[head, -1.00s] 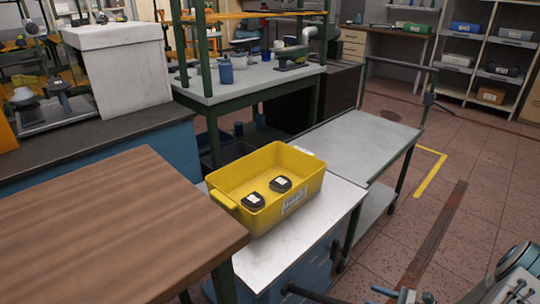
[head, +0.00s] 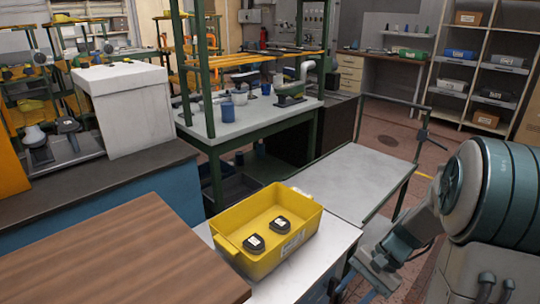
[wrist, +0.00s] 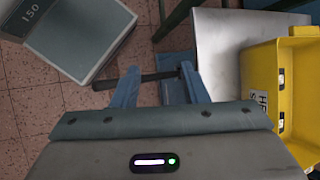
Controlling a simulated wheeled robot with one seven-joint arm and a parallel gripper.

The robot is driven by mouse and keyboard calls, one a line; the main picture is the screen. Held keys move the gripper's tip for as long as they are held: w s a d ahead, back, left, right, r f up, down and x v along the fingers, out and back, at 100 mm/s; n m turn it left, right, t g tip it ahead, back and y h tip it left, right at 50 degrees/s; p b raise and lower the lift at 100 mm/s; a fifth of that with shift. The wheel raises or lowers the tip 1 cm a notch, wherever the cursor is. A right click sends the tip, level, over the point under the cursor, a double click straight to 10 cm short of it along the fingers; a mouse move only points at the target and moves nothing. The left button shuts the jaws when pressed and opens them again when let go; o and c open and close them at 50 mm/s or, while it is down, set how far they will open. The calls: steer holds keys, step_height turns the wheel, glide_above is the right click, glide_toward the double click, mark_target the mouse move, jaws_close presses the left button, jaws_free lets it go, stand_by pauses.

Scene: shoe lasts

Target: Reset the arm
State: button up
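My gripper (wrist: 160,80) is open in the wrist view, its two blue fingers well apart with nothing held between them. A dark bar shows beyond the fingers, apparently a handle lower down. In the head view my arm reaches in from the right edge, with its gripper end low, right of the white-topped cabinet (head: 288,283). A yellow bin (head: 262,262) stands on that cabinet, holding two black pieces with white labels, one left (head: 255,243) and one right (head: 281,226). The bin (wrist: 258,95) is at the right edge of the wrist view, apart from the fingers.
A brown wooden tabletop (head: 120,260) is at the front left. A grey cart (head: 350,178) stands behind the bin, and a green-framed workbench (head: 245,118) farther back. Shelves with bins line the back right. Some red tiled floor (head: 385,135) shows clear.

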steer(key=s+a+r+n+t+h+p, duration=0.2)
steer(key=s+r+n+h+p, duration=0.1)
steer(key=r, duration=0.7)
steer(key=s+a+r+n+t+h+p, duration=0.2)
steer(key=s+r+n+p, duration=0.3)
steer(key=r, duration=0.5)
steer(key=shift+s+t+h, duration=0.3)
steer(key=shift+s+h, duration=0.25)
steer(key=shift+h, duration=0.25)
